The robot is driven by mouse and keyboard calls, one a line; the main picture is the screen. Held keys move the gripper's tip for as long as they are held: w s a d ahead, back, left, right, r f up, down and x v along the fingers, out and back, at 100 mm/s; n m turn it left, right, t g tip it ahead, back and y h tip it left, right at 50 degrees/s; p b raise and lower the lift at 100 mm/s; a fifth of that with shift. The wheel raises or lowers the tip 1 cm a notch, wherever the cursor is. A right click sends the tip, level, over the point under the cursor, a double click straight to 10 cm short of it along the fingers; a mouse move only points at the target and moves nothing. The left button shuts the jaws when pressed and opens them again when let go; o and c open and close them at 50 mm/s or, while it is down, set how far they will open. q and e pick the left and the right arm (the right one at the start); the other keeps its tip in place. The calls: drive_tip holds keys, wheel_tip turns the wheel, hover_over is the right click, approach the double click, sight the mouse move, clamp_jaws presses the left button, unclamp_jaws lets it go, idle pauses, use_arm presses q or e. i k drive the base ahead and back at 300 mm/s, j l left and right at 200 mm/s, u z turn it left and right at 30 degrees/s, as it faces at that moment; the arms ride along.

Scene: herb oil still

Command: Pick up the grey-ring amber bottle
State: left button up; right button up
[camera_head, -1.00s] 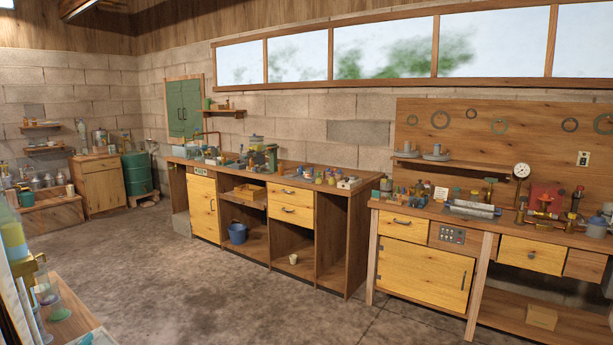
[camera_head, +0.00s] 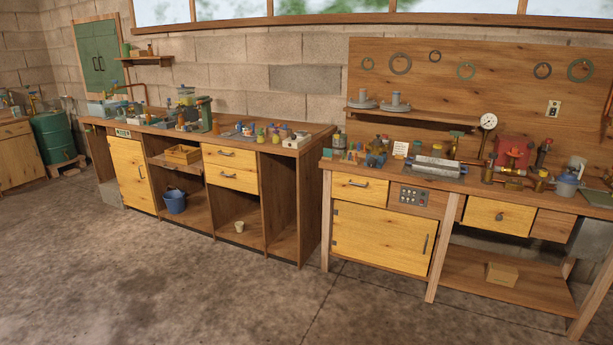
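No gripper of mine shows in the head view. Several small bottles and jars stand in a group on the right end of the middle bench (camera_head: 310,128). More small bottles crowd the left end of the right bench (camera_head: 455,184). Amber or brown pieces also stand farther right on that bench, near a red block (camera_head: 513,151). All are too small and far off to tell which, if any, is the amber bottle with a grey ring.
The concrete floor (camera_head: 200,290) is open in front of both benches. A blue bucket (camera_head: 174,201) and a small pale cup (camera_head: 239,227) sit low in the middle bench. A green drum (camera_head: 53,140) stands at the far left. A pegboard-like wooden panel (camera_head: 430,90) backs the right bench.

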sight(216, 129)
drive_tip(key=i+u, duration=0.2)
drive_tip(key=i, duration=0.4)
drive_tip(key=i+l+u, duration=0.15)
drive_tip(key=i, duration=0.5)
drive_tip(key=i+j+u, duration=0.2)
drive_tip(key=i, duration=0.35)
drive_tip(key=i+j+u, duration=0.2)
drive_tip(key=i, duration=0.35)
drive_tip(key=i+j+z, duration=0.1)
drive_tip(key=j, duration=0.2)
drive_tip(key=i+j, duration=0.2)
drive_tip(key=i+j+z, duration=0.15)
drive_tip(key=j, duration=0.25)
drive_tip(key=i+j+z, duration=0.1)
drive_tip(key=j, duration=0.25)
drive_tip(key=i+j+z, duration=0.1)
drive_tip(key=j, duration=0.2)
drive_tip(key=i, duration=0.05)
